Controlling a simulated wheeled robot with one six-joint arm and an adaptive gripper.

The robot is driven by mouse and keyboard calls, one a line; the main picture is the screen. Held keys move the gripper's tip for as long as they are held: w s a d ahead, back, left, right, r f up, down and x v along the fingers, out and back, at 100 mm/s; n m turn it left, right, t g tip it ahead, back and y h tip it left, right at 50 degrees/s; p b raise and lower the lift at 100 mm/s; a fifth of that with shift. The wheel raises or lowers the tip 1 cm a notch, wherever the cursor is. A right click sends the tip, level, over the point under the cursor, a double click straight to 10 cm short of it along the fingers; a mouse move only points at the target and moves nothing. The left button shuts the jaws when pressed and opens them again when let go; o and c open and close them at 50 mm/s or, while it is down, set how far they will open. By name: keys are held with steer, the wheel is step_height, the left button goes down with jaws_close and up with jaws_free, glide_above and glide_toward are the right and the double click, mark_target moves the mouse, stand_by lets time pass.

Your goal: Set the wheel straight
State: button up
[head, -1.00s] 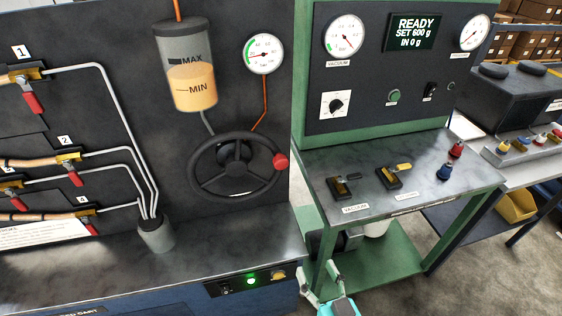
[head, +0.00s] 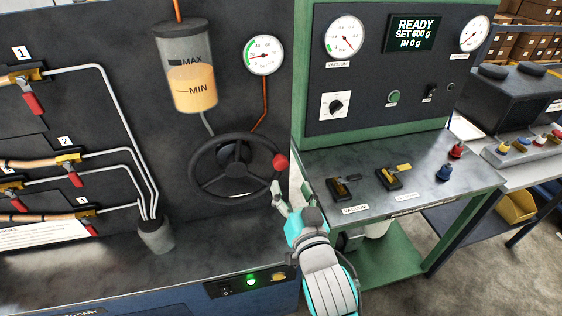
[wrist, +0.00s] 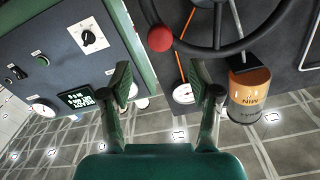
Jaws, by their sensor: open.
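A black steering-style wheel (head: 200,184) with spokes and a dark hub is mounted on the dark panel. A red ball knob (head: 280,162) sits on its right rim. My gripper (head: 289,191) is open and empty, just below the knob and apart from it in the head view. In the wrist view, the open fingers of my gripper (wrist: 158,80) point toward the panel. The red knob (wrist: 160,39) shows above and between the fingertips, and part of the wheel rim (wrist: 240,42) shows at the upper right.
A reservoir (head: 190,85) with amber fluid hangs above the wheel, beside a round gauge (head: 263,55). The green bench (head: 430,160) with yellow-handled levers stands right of my arm. Red-handled valves (head: 33,103) and pipes are at the left.

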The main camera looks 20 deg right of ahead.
mark_target(283, 166)
steer(key=w, duration=1)
steer(key=shift+d, duration=0.2)
jaws_close()
